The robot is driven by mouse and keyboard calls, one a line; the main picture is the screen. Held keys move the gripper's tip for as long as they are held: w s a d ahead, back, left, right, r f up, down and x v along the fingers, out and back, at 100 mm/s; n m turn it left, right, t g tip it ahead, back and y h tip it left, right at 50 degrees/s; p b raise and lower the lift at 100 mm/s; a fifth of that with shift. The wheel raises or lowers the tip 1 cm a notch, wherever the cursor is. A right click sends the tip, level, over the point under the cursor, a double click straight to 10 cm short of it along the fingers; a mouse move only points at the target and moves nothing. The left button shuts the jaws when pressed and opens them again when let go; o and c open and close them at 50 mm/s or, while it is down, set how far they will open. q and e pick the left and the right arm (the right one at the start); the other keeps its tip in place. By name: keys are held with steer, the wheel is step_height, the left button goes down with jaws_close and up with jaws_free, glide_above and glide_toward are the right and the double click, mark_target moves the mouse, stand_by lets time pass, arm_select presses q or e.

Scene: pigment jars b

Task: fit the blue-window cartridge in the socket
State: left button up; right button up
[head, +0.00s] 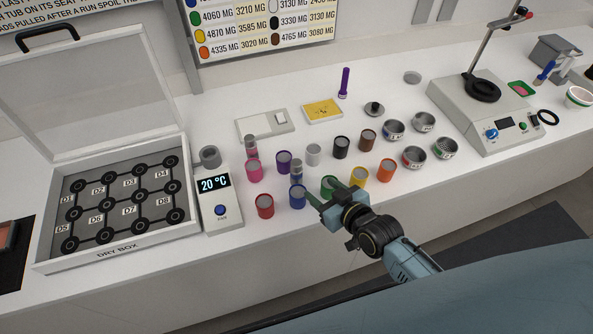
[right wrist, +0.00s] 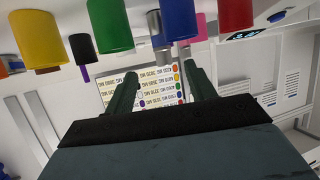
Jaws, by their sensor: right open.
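The cartridge with a blue window (head: 297,168) is a slim grey cylinder standing just behind the blue jar (head: 297,198), which hides its lower part. A second grey cartridge (head: 251,143) with a pinkish window stands behind the pink jar. The likely socket is a dark grey round holder (head: 210,157) at the back of the 20 °C device (head: 220,212). My right gripper (head: 326,198) is open and empty, right of the blue jar and by the green jar (head: 328,184). In the right wrist view, jars hang upside down above the open fingers (right wrist: 157,88). My left gripper is out of view.
Red (head: 265,206), yellow (head: 359,177), orange (head: 386,170) and other jars crowd the counter around the cartridges. The open dry box (head: 120,252) stands left of the device. A stirrer plate (head: 487,112) is at the right. The front counter strip is clear.

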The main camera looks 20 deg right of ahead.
mark_target(300, 172)
steer(key=x, duration=0.4)
steer(key=shift+w+a, duration=0.15)
steer(key=shift+w, duration=0.2)
steer(key=shift+b+x, duration=0.8)
steer(key=shift+x, duration=0.35)
steer(key=shift+w+a+f+b, duration=0.15)
steer(key=shift+w+f+b, duration=0.1)
steer(key=shift+w+b, duration=0.15)
steer(key=b+x, duration=0.2)
steer(key=x, duration=0.1)
steer(key=b+x, duration=0.1)
steer(key=b, duration=0.1)
steer(key=shift+w+a+r, duration=0.1)
steer(key=shift+w+a, duration=0.1)
steer(key=shift+w, duration=0.2)
steer(key=c, duration=1.1)
